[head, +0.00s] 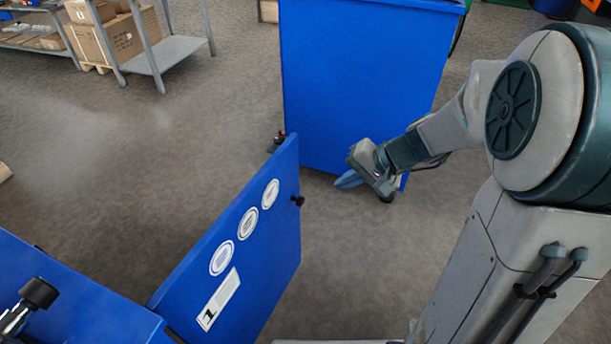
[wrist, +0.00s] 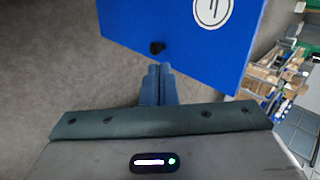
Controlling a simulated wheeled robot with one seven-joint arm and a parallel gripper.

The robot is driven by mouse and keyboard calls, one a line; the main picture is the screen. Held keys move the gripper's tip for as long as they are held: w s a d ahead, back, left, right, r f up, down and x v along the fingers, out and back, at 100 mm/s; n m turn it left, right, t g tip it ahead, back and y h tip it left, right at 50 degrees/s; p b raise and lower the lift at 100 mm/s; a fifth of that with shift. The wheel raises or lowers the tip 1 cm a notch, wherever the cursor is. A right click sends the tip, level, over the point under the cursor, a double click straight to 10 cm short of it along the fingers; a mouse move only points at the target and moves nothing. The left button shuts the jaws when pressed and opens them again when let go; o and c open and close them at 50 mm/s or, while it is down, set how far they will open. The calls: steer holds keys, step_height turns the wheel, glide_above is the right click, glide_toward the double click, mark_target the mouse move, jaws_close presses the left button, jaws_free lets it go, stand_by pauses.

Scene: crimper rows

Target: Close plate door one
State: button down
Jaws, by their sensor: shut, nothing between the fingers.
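Plate door one (head: 240,245) is a blue panel with round white labels and a label reading 1. In the head view it stands swung open from the blue cabinet (head: 75,300) at the lower left. Its small black knob (head: 298,200) is near its free edge. My gripper (head: 347,183) is to the right of the door's free edge, apart from it, with its blue fingers shut and empty. In the wrist view the shut fingers (wrist: 158,75) point toward the door (wrist: 195,35), just below its black knob (wrist: 157,48). I cannot tell whether they touch.
A tall blue cabinet (head: 360,75) stands behind my gripper. A black-capped handle (head: 38,293) sticks up at the lower left. Grey shelving with cardboard boxes (head: 112,40) stands at the far left. The grey floor (head: 150,150) between is clear.

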steer(key=w+f+m+t+b, duration=0.1)
steer(key=w+f+b, duration=0.1)
steer(key=w+f, duration=0.35)
steer(key=b, duration=0.1)
glide_toward(295, 187)
steer(key=shift+y, duration=0.4)
steer(key=x, duration=0.3)
steer(key=f+x, duration=0.1)
steer(key=x, duration=0.1)
steer(key=shift+s+d, duration=0.25)
steer(key=shift+w+a, duration=0.2)
steer(key=shift+a, duration=0.15)
